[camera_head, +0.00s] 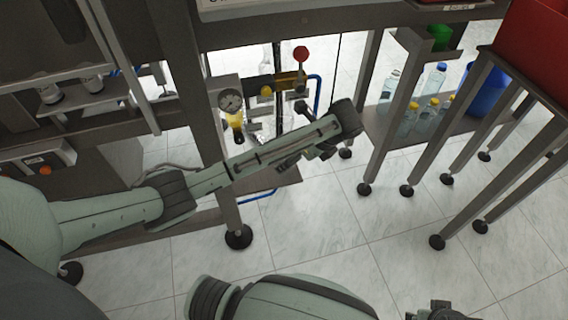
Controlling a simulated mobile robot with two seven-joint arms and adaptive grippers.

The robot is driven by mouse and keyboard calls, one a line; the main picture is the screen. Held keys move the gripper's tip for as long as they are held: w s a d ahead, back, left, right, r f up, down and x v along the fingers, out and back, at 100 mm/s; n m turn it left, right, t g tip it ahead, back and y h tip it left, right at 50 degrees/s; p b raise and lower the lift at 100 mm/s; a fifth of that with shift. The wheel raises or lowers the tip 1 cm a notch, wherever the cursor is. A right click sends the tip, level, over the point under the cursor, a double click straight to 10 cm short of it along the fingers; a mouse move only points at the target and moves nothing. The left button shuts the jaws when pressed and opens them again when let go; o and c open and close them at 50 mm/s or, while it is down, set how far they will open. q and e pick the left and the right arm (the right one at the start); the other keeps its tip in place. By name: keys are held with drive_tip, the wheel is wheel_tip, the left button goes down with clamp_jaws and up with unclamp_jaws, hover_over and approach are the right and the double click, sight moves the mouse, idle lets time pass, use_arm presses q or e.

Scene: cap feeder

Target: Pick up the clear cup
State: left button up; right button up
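I cannot make out a clear cup for certain. My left arm reaches in from the left across the lower frame. Its dark end, with what seems to be my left gripper (302,154), is in front of the gap between the frames, well right of those vessels. Its fingers are not clear. My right arm crosses the bottom edge, and only a dark piece of its end (440,311) shows, cut off by the edge.
A metal frame with a pressure gauge (230,101) and a red knob (301,54) stands behind my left arm. Clear bottles (410,118), a blue bin (487,88) and a green container (440,38) are at the right. A red bin (535,45) is top right. The tiled floor (330,225) is open.

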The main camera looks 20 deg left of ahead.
use_arm(q)
drive_tip(key=x, duration=0.6)
drive_tip(key=shift+w+b, duration=0.1)
drive_tip(key=shift+b, duration=0.25)
drive_tip(key=shift+w+a+f, duration=0.1)
drive_tip(key=shift+a+f, duration=0.05)
drive_tip(key=shift+f, duration=0.15)
use_arm(e)
wheel_tip(320, 180, up, 2)
drive_tip(key=shift+w+d+r, duration=0.15)
drive_tip(key=shift+r, duration=0.05)
use_arm(q)
drive_tip(key=c, duration=1)
use_arm(e)
drive_tip(key=shift+f, duration=0.1)
